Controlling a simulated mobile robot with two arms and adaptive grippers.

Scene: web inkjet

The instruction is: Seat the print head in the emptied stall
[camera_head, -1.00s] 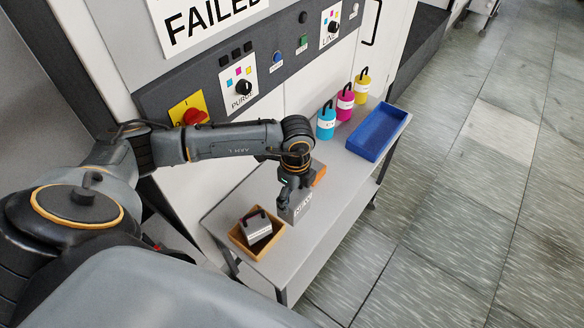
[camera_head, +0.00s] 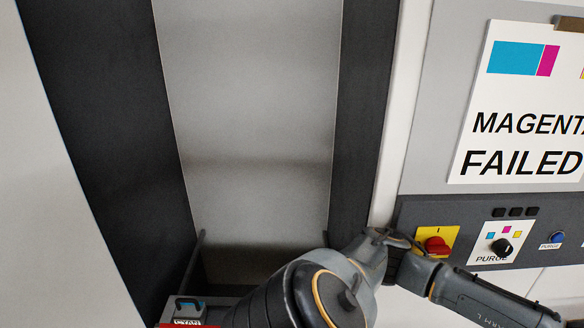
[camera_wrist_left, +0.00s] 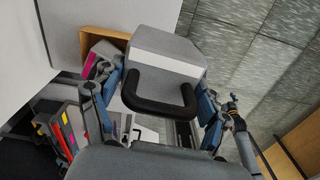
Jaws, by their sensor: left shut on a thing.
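In the left wrist view my left gripper (camera_wrist_left: 155,93) is shut on a grey block-shaped print head (camera_wrist_left: 168,68). The print head has a pale band and a black loop handle facing the camera. Its far end is hidden. A row of heads (camera_wrist_left: 60,132) with red, yellow and magenta marks lies at the lower left, partly hidden by my finger. In the head view a grey head (camera_head: 187,308) with a dark handle and cyan mark shows at the bottom edge. The emptied stall cannot be made out. My right gripper is not in view.
A tan tray (camera_wrist_left: 100,38) with a grey, magenta-marked head inside lies behind the left finger in the wrist view. The head view shows a tall grey panel (camera_head: 255,110) between dark posts. A control panel with a red knob (camera_head: 436,245) stands at right.

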